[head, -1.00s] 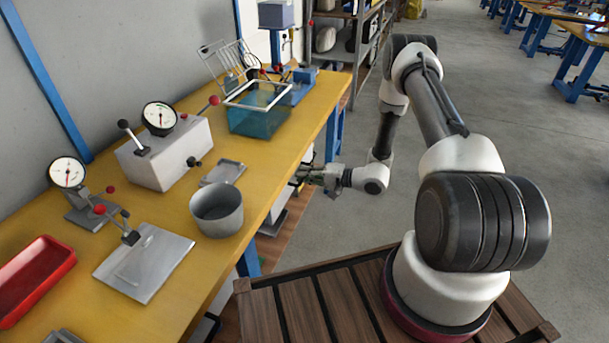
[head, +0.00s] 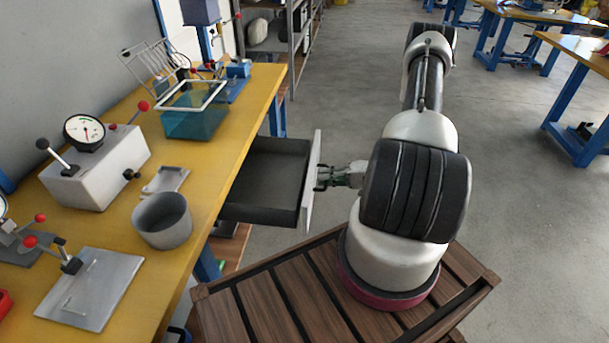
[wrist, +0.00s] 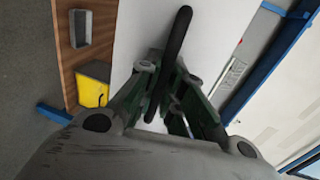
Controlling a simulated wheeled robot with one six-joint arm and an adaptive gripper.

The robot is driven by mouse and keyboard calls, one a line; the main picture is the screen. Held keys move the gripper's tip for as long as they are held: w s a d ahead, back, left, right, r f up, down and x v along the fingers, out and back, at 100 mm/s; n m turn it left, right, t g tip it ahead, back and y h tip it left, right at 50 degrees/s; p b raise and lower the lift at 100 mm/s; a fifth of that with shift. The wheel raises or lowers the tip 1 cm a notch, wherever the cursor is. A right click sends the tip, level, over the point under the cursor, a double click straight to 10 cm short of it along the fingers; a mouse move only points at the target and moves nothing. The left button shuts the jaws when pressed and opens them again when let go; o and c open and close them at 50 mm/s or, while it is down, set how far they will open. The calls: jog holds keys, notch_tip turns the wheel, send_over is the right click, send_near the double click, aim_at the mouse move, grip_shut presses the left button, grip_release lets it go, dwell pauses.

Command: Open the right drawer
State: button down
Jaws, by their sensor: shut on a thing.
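The right drawer (head: 262,214) stands pulled out from under the yellow bench, and its dark inside looks empty. Its pale front panel (head: 311,182) faces my arm. My gripper (head: 326,177) is at the outer side of this panel, shut on the dark bar handle (wrist: 170,60). In the wrist view the handle runs between my gripper's fingers (wrist: 168,100), with the white drawer front behind it. Part of my gripper is hidden behind my arm in the head view.
The yellow bench (head: 120,250) holds a grey pot (head: 162,220), a gauge box (head: 97,172), a metal plate (head: 90,288) and a teal bin (head: 193,122). A shelf rack (head: 292,40) stands at the back. Floor to the right is open, with other benches farther off.

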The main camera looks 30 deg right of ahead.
jog(key=shift+f+v, duration=0.15)
jog(key=shift+v, duration=0.6)
jog(key=shift+f+v, duration=0.15)
jog(key=shift+v, duration=0.6)
jog(key=c, duration=1.5)
grip_release()
jog(key=shift+c, duration=0.2)
jog(key=v, duration=1.2)
